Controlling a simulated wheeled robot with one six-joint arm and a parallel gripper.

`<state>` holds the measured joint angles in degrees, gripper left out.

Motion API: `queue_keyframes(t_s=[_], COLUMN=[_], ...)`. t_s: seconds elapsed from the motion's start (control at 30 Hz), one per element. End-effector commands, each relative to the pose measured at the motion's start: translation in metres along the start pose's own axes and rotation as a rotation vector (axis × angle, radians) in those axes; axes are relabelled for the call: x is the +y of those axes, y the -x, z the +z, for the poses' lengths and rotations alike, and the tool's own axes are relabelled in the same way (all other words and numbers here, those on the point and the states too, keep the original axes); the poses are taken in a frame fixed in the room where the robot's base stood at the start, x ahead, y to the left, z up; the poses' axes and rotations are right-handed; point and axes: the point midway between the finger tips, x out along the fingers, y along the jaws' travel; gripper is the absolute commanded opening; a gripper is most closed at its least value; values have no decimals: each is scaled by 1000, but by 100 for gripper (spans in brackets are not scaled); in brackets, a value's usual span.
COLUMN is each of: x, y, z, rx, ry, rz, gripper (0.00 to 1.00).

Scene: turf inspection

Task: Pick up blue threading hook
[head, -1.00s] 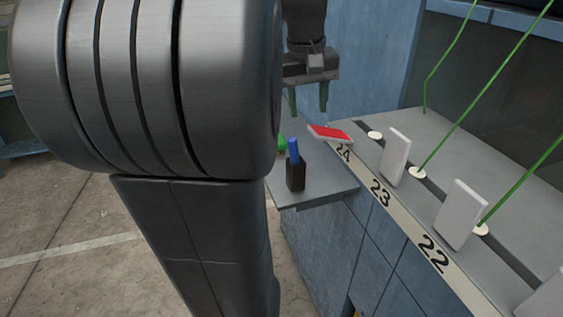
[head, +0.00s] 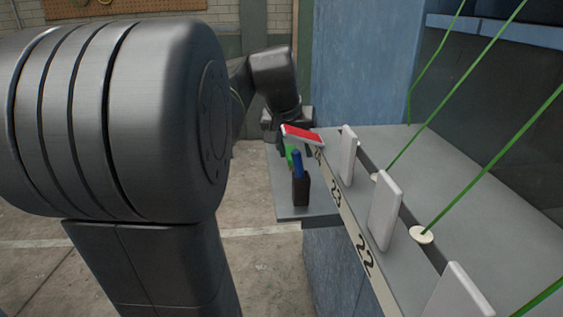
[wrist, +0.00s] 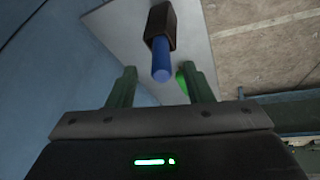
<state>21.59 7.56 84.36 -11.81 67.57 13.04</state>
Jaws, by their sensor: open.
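The blue threading hook (head: 298,165) shows as a blue handle standing upright in a dark holder (head: 301,189) on a small grey side shelf (head: 290,211). Its lower part is hidden inside the holder. In the wrist view the blue handle (wrist: 161,60) points toward me, with the dark holder (wrist: 163,18) behind it. My gripper (wrist: 161,76) is open, with one green finger on each side of the handle's line. I cannot tell whether the handle's end lies between the fingers or just beyond them.
Upright white tags (head: 383,211) and green cords (head: 437,113) line the bench on the right.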

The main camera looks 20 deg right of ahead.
Motion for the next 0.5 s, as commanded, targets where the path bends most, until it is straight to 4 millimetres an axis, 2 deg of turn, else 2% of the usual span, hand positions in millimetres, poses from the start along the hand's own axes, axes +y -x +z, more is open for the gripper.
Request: queue_keyframes(t_s=[0.27, 0.5], x=[0, -1], y=[-23, -58], z=[0, -2], rx=[-3, -2], ry=[1, 1], rz=[0, 1], gripper=[46, 46])
